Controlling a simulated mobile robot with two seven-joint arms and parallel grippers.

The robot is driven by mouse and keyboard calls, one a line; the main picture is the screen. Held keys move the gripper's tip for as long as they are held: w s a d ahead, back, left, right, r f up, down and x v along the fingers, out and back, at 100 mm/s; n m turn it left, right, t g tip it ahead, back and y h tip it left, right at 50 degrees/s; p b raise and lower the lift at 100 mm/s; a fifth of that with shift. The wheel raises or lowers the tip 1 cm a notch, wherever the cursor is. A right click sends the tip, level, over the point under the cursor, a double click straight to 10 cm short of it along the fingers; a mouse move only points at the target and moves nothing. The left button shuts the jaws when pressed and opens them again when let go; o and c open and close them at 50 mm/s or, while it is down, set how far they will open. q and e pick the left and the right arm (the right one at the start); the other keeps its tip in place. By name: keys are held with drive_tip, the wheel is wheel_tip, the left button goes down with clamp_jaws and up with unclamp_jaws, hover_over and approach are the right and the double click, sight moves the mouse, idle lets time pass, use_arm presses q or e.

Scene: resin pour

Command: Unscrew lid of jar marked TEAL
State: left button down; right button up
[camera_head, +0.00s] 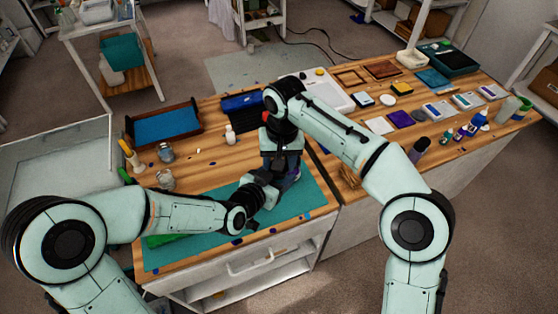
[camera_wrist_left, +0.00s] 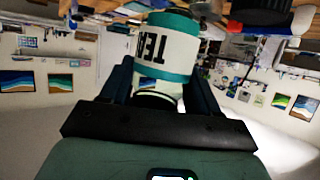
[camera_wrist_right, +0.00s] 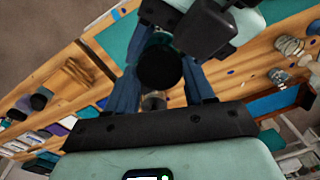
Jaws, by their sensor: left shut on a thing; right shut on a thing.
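The jar marked TEAL (camera_wrist_left: 158,45) is white with teal bands, and its lettering appears inverted in the left wrist view. My left gripper (camera_wrist_left: 160,88) is shut on the jar, with a finger on each side. In the right wrist view a dark round lid (camera_wrist_right: 160,67) sits between the fingers of my right gripper (camera_wrist_right: 160,85), which is shut on it from above. In the head view my left gripper (camera_head: 262,187) is over the teal mat (camera_head: 190,250), low beside the right one (camera_head: 284,165). The arms hide most of the jar there.
A tray with a blue panel (camera_head: 165,124), a small white bottle (camera_head: 230,135) and clear cups (camera_head: 166,152) stand behind and left. The right-hand table (camera_head: 350,205) carries bottles, pads and frames.

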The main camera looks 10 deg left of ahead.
use_arm(q)
drive_tip(key=shift+a, duration=0.1)
use_arm(e)
drive_tip(key=o, duration=1.2)
drive_tip(key=shift+d, duration=0.1)
drive_tip(key=shift+c, duration=0.2)
drive_tip(key=shift+r, duration=2.25)
drive_tip(key=shift+d+f, duration=0.1)
